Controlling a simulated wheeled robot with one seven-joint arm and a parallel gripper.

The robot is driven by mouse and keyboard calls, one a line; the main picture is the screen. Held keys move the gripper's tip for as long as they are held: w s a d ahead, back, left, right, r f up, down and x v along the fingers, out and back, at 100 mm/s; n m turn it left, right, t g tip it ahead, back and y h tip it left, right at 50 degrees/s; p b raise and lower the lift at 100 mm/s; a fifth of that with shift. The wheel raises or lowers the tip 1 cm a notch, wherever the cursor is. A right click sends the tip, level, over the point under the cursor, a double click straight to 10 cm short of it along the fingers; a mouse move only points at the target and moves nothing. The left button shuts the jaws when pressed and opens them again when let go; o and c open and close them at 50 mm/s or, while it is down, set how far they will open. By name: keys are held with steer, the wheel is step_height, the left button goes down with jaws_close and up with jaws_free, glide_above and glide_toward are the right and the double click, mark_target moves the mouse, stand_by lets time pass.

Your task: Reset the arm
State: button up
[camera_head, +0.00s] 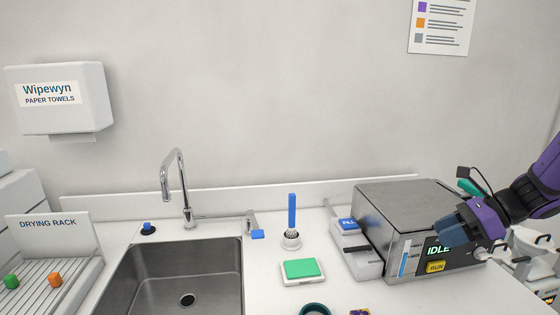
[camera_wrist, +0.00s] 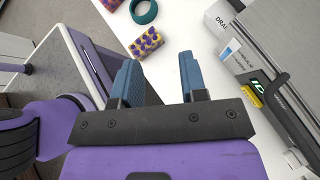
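My gripper (camera_wrist: 160,84) shows in the wrist view with its two blue fingers apart and nothing between them. In the head view my gripper (camera_head: 450,236) is at the right, in front of the steel machine (camera_head: 405,200) with an IDLE display and a yellow RUN button (camera_head: 436,267). It covers part of the machine's front panel. Whether it touches the machine cannot be told. My purple arm reaches in from the right edge.
A sink (camera_head: 142,277) with a tall faucet (camera_head: 178,180) is at the left, beside a drying rack (camera_head: 40,285). A green sponge (camera_head: 301,269) and a brush (camera_head: 292,212) stand mid-counter. A teal ring (camera_wrist: 144,11) and a purple-dotted yellow block (camera_wrist: 147,43) lie near the front edge.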

steer(key=s+a+r+n+h, duration=0.4)
steer(key=s+r+n, duration=0.3)
steer(key=n, duration=0.5)
steer(key=s+a+r+n+t+h, duration=0.1)
steer(key=s+a+r+n+h, duration=0.3)
steer(key=s+r+n, duration=0.3)
steer(key=shift+s+a+r+n+t+h, duration=0.35)
steer(key=shift+s+n+h, duration=0.65)
steer(key=shift+n, duration=1.5)
steer(key=shift+s, duration=0.1)
steer(key=shift+c, duration=0.2)
